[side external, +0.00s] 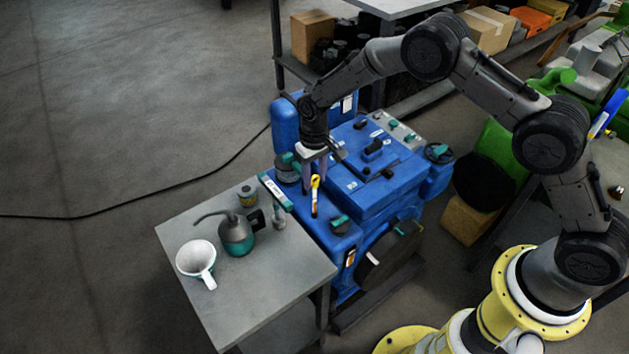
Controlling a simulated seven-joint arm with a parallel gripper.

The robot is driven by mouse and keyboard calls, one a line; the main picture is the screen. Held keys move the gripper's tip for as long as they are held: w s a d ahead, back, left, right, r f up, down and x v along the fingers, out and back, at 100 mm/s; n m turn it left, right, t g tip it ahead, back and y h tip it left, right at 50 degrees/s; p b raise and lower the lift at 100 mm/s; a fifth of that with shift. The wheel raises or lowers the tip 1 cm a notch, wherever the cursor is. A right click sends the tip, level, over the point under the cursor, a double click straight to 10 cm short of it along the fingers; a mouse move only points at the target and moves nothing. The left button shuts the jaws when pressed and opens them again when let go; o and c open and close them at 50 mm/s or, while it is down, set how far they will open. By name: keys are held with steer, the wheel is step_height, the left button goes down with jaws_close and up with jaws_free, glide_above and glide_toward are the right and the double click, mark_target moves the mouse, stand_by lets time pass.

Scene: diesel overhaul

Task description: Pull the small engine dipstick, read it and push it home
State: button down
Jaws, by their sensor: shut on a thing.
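The small engine is a blue block (372,172) in the middle of the side view. The dipstick (315,190) shows as a yellow-topped stick with an orange and dark lower part, standing near upright over the left end of the engine. My gripper (315,174) is above that end, pointing down, shut on the dipstick's yellow top. Whether the stick's lower tip is inside the engine or clear of it, I cannot tell. Any marks on the stick are too small to read.
A grey side table (240,295) at the engine's left holds a white funnel (197,258), a dark green oil can (236,238) and a small tin (247,195). A teal-ended bar (275,192) lies close to my gripper. A shelf with boxes (312,35) stands behind. Floor at left is clear except for a cable.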

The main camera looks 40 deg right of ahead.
mark_target(315, 175)
steer(key=shift+c, duration=2.1)
jaws_free()
step_height(315, 175, up, 14)
steer(key=shift+f, duration=0.1)
